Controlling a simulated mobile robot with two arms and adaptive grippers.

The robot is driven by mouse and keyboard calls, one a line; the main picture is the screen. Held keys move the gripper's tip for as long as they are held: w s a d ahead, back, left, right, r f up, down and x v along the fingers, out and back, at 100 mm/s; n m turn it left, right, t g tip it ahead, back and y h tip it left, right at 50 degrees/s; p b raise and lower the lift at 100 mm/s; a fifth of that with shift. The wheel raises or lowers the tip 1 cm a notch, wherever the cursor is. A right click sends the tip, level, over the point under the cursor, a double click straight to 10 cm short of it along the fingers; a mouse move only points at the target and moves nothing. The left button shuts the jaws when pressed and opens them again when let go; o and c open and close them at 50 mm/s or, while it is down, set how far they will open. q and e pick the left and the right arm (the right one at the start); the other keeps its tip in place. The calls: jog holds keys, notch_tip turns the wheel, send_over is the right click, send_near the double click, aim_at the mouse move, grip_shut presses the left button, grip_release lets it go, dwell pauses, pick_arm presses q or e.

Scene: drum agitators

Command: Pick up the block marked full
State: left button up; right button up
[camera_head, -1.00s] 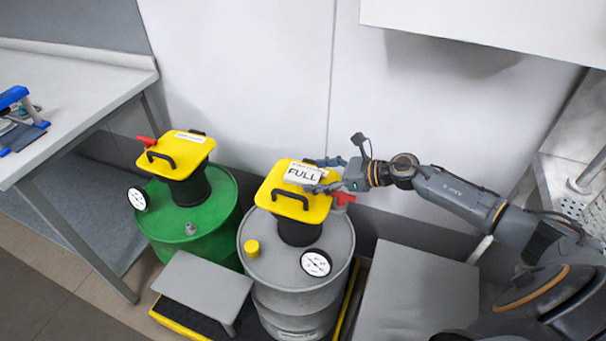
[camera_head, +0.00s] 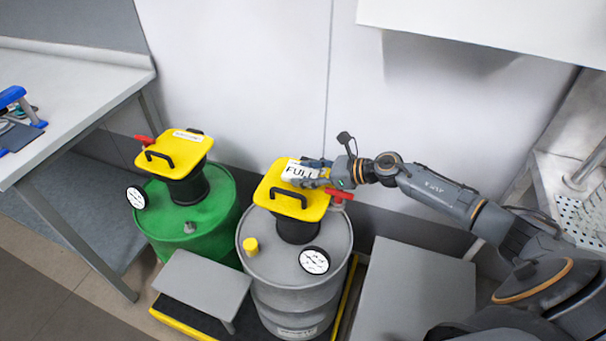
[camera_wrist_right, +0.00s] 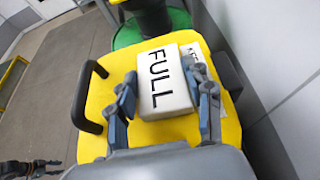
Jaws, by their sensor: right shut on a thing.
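The white block marked FULL (camera_head: 297,172) is on the yellow lid (camera_head: 314,210) of the grey drum (camera_head: 285,272). In the right wrist view the block (camera_wrist_right: 164,82) lies with its lettering up, between the two fingers of my right gripper (camera_wrist_right: 166,104). My right gripper (camera_head: 318,173) comes in from the right in the head view and is shut on the block. The fingers hide part of the block's sides. Whether the block is lifted off the lid I cannot tell.
A black handle (camera_head: 288,198) and a red lever (camera_head: 339,193) are near the block. A green drum (camera_head: 195,230) with its own yellow lid (camera_head: 172,152) stands to the left. A grey step (camera_head: 203,285) is in front. A white table (camera_head: 80,100) is at far left.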

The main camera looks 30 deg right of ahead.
aim_at(307, 174)
jog(key=shift+r, duration=0.1)
jog(key=shift+r, duration=0.25)
notch_tip(307, 174, up, 2)
jog(key=shift+r, duration=0.15)
jog(key=s+a+r+p, duration=0.7)
jog(key=s+a+r, duration=0.2)
jog(key=a+r, duration=0.1)
jog(key=shift+a, duration=0.3)
